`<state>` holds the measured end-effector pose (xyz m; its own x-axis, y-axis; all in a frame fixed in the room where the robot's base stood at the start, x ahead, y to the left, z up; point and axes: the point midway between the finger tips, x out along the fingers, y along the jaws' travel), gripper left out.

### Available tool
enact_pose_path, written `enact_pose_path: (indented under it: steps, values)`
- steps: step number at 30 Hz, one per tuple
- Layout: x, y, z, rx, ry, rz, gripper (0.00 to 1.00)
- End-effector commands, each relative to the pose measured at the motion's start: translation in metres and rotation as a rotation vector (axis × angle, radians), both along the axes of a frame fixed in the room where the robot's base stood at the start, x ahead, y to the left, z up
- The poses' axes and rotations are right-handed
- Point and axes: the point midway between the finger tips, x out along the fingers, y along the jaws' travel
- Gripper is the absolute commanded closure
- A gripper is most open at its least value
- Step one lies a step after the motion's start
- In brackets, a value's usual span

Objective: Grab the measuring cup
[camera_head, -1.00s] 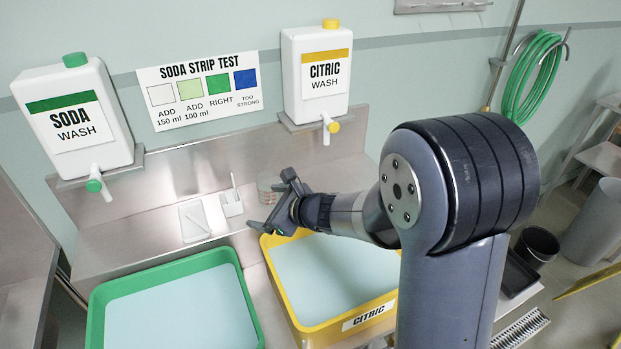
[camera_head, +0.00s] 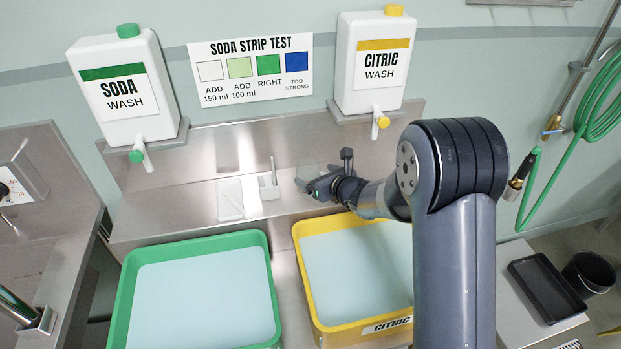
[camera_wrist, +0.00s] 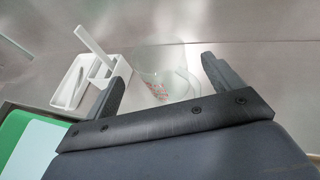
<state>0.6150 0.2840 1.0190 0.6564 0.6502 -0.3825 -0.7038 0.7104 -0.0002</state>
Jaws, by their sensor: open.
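The measuring cup (camera_wrist: 162,68) is clear, with reddish markings and a handle on its right side in the wrist view. It stands on the steel shelf, just beyond and between the spread fingers of my gripper (camera_wrist: 165,78). The gripper is open and no contact with the cup shows. In the head view the cup (camera_head: 308,172) is a faint shape, partly hidden behind my gripper (camera_head: 304,181).
A white strip holder (camera_head: 268,186) and a white tray (camera_head: 230,200) stand left of the cup. The green soda vat (camera_head: 128,290) and yellow citric vat (camera_head: 308,285) lie in front of the shelf. The citric wash jug (camera_head: 373,65) hangs above, its tap pointing down.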

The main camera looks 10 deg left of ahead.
Motion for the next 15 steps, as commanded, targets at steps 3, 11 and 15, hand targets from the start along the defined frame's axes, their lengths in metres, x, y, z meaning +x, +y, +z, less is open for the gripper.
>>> enact_pose_path:
  steps: [3,11,15]
  values:
    - [0.008,0.008,0.0,-0.001,0.002,0.002,0.13]
    - [0.028,0.027,-0.01,0.0,0.002,0.001,0.13]
    - [0.033,0.032,-0.014,0.0,0.0,0.001,0.13]
